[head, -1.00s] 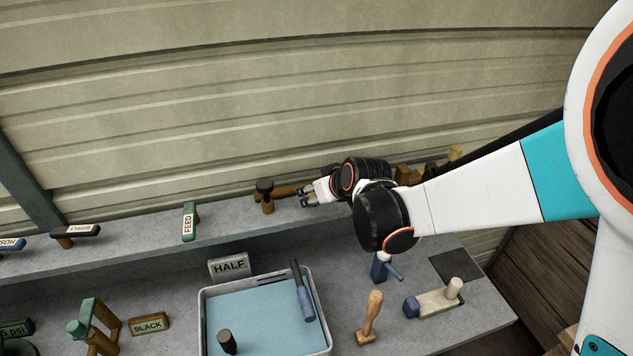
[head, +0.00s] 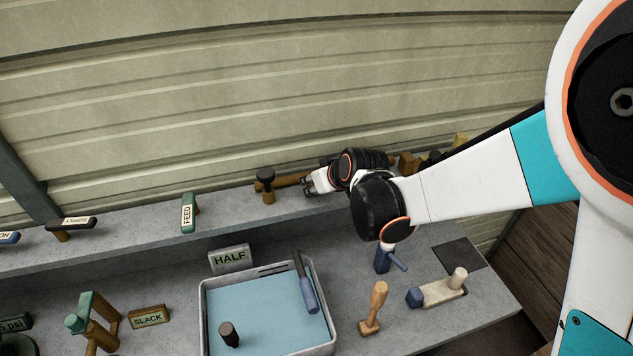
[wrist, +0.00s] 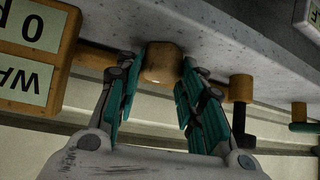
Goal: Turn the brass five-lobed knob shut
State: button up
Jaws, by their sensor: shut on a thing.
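The brass knob (wrist: 161,62) shows in the wrist view as a rounded, yellow-brown piece under the edge of the grey shelf. Its lobes cannot be made out clearly. My gripper (wrist: 164,78) has one teal-padded finger on each side of it and is shut on it. In the head view my gripper (head: 309,186) is at the back shelf, pointing left, and the knob cannot be told apart there. How far the knob is turned cannot be seen.
A brown fitting with a dark handle (head: 266,184) stands just left of my gripper; it also shows in the wrist view (wrist: 241,95). A brown block with lettered plates (wrist: 36,50) is close on the other side. A grey tray (head: 204,310) stands below.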

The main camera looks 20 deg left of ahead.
jog(key=m, duration=0.1)
jog(key=m+t+h, duration=0.1)
jog(key=m+h+b, duration=0.1)
jog(key=shift+s+a+t, duration=0.15)
jog(key=shift+a+t, duration=0.1)
jog(key=shift+t, duration=0.05)
jog(key=shift+m+t+h+b, duration=0.4)
jog(key=shift+m+h, duration=0.7)
jog(key=shift+m, duration=0.5)
jog(key=o, duration=1.1)
jog(key=shift+c, duration=0.2)
